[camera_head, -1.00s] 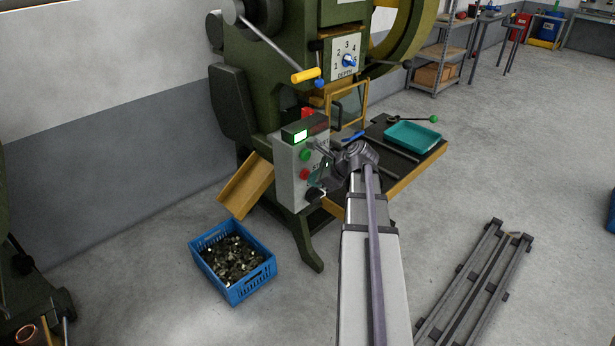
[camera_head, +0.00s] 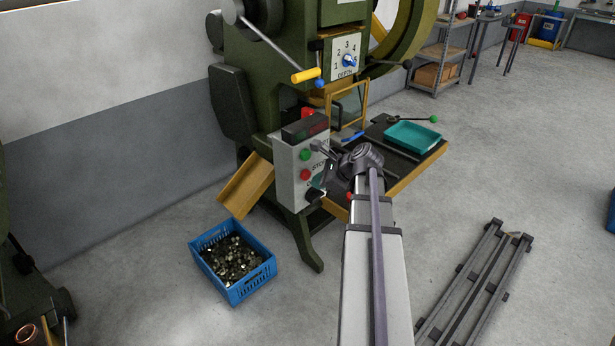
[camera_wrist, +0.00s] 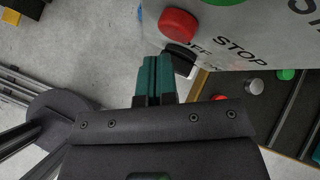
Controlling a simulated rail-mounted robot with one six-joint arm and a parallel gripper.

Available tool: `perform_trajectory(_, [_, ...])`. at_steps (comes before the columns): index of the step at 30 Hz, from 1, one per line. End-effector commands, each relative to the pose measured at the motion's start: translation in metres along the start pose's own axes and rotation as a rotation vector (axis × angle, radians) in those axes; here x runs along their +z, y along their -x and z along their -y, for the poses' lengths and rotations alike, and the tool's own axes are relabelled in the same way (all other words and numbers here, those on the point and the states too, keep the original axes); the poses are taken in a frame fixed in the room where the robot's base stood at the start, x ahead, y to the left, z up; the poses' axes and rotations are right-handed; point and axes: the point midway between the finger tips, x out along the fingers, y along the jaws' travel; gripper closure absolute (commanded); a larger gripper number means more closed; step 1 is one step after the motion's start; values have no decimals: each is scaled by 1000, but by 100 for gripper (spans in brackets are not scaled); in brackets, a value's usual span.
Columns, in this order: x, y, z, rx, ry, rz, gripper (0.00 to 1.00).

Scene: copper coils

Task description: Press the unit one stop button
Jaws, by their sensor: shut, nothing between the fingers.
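A grey control box (camera_head: 291,189) on the green press carries a green button (camera_head: 304,155) above a red stop button (camera_head: 305,174). The stop button (camera_wrist: 180,24) also shows in the wrist view, beside the printed word STOP. My gripper (camera_wrist: 157,62) has its teal fingers together, with nothing visible between them. Its tips are just off the red button, with a small gap in the picture. In the head view its teal fingers (camera_head: 319,181) are small, beside the lower part of the box. The display on the box top (camera_head: 305,129) is dark.
A bench with a teal tray (camera_head: 412,138) is to the right. A blue crate of metal pieces (camera_head: 232,265) stands on the floor, with a wooden chute (camera_head: 246,186) above.

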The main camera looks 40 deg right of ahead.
Motion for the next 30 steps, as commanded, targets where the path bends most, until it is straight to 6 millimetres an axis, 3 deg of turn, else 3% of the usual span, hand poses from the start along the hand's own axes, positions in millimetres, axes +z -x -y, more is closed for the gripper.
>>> perform_trajectory(8, [-2,3,-2,0,0,0,100])
perform_trajectory(22, [-24,34,-25,-1,-2,0,100])
perform_trajectory(30, [-26,35,-25,0,0,0,100])
